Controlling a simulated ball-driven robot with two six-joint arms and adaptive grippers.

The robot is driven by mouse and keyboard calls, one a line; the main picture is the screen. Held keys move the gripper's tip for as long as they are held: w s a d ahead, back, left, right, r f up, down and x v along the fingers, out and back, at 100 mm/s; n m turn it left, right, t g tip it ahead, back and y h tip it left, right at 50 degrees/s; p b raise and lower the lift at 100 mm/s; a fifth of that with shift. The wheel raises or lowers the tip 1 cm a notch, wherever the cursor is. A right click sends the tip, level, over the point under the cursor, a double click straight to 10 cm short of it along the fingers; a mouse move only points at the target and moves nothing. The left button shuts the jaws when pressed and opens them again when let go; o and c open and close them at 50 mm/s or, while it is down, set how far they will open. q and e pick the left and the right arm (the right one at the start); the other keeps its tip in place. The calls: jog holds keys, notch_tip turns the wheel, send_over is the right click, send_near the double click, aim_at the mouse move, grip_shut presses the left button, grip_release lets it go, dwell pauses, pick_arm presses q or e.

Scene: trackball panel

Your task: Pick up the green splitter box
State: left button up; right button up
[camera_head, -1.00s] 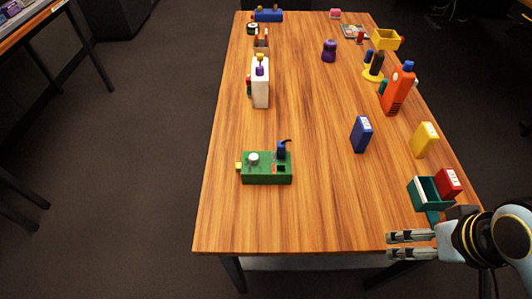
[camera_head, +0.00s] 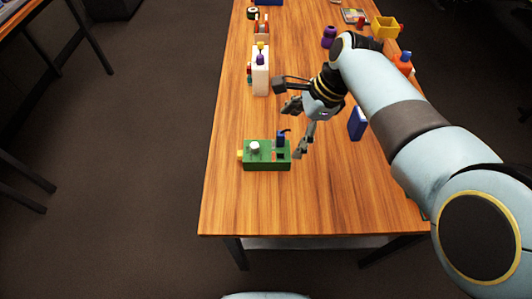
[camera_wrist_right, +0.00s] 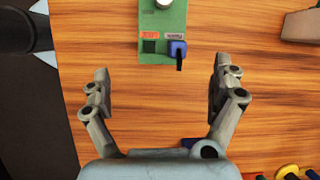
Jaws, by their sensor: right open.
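The green splitter box (camera_head: 266,160) lies on the wooden table near its front left, with a white knob, a blue plug at its right end and a yellow piece at its left end. My right gripper (camera_head: 294,130) is open and empty, just right of the box's plug end and apart from it. In the right wrist view the green splitter box (camera_wrist_right: 162,30) is at the top, its blue plug pointing between the open fingers (camera_wrist_right: 160,92). The top of the box is cut off there. My left gripper is in neither view.
A white box (camera_head: 260,80) stands behind the splitter box. A blue box (camera_head: 357,123) stands to the right, partly behind my arm. A yellow bin (camera_head: 386,28) and a purple object (camera_head: 329,37) are farther back.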

aim_at(267, 150)
jog(key=shift+w+a+r+m, duration=0.15)
jog(key=shift+w+a+m, duration=0.2)
jog(key=shift+a, duration=0.4)
jog(key=shift+a+f, duration=0.2)
jog(key=shift+a, duration=0.1)
jog(key=b+x, duration=0.2)
jog(key=x, duration=0.3)
jog(key=shift+a+f, duration=0.15)
jog(key=shift+a, duration=0.05)
jog(key=b+x, duration=0.1)
jog(key=x, duration=0.1)
jog(key=b+x, duration=0.2)
jog(key=x, duration=0.1)
jog(key=shift+s+a+b, duration=0.15)
jog(key=shift+a+b, duration=0.05)
jog(key=shift+b, duration=0.1)
jog(key=shift+r, duration=0.2)
jog(key=shift+c, duration=0.5)
jog(key=c, duration=1)
